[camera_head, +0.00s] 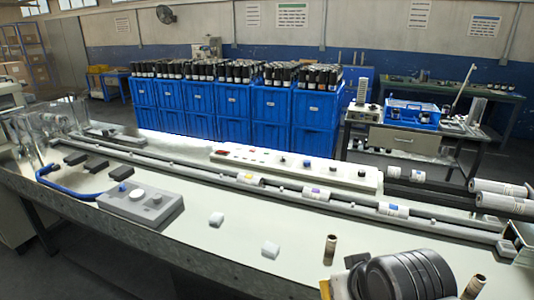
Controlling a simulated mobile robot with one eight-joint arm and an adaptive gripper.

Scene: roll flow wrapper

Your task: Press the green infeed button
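A long white control panel (295,170) runs along the back of the machine, with small red marks and several dark knobs on its top. I cannot make out a green button on it at this size. A grey control box (141,204) with pale round knobs sits on the table at the left, joined to a blue cable. My gripper (345,284) shows in part at the bottom edge, right of centre, beside a dark ringed part of my arm. It is well in front of the panel and apart from it. Its fingers are mostly cut off, so their opening cannot be judged.
A grey rail (225,180) crosses the table before the panel and carries several labelled rolls (316,193). Two white blocks (270,249) and a brown cylinder (331,245) stand on the near table. Larger rolls (500,203) lie at the right. Blue crates (270,105) stand behind.

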